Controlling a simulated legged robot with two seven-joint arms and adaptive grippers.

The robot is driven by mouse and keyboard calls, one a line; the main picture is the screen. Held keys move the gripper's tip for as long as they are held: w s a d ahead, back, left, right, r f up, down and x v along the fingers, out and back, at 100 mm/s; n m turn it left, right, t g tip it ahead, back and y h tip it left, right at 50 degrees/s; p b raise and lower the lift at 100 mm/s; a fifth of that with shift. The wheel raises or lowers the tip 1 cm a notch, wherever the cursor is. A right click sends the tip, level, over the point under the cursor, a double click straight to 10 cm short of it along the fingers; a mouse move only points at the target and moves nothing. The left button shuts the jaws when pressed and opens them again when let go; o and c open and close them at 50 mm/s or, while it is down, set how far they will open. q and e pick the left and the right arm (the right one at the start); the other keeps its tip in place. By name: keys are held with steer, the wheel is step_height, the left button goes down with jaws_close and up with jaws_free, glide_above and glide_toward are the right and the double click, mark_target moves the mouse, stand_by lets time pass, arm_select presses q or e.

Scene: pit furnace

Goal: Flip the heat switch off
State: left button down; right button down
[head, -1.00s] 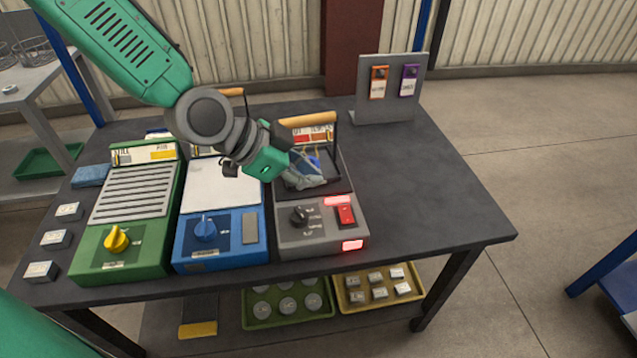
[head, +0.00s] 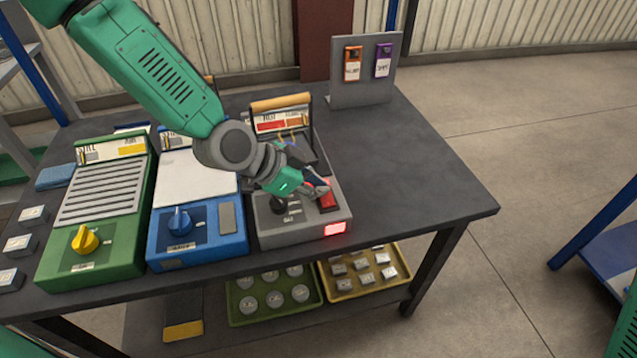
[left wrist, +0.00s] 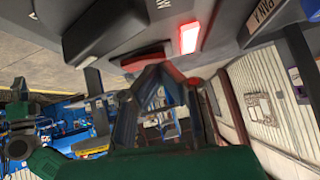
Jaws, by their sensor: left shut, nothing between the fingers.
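The heat switch, a red rocker (head: 328,202), is on the right of the grey unit's (head: 270,235) sloping front panel. A red lamp (head: 335,229) glows on the unit's front edge below it. My left gripper (head: 323,190) is shut and empty, with its tips at the upper part of the switch, partly covering it. I cannot tell whether they touch. In the left wrist view the shut fingers (left wrist: 158,75) point at the red switch (left wrist: 143,58), and a lit red lamp (left wrist: 188,37) is close by. My right gripper is not in view.
A black knob (head: 279,204) is left of the switch. The unit's wooden-handled frame (head: 281,102) rises behind my gripper. Blue (head: 197,245) and green (head: 95,268) units stand to the left. The table is clear to the right, up to a tag stand (head: 367,80).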

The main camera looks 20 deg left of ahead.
arm_select(q)
steer(key=shift+f, duration=0.2)
steer(key=shift+s, duration=0.1)
steer(key=shift+s+d+r+p, duration=0.35)
steer(key=shift+s+d, duration=0.1)
steer(key=shift+s, duration=0.1)
stand_by(0.3)
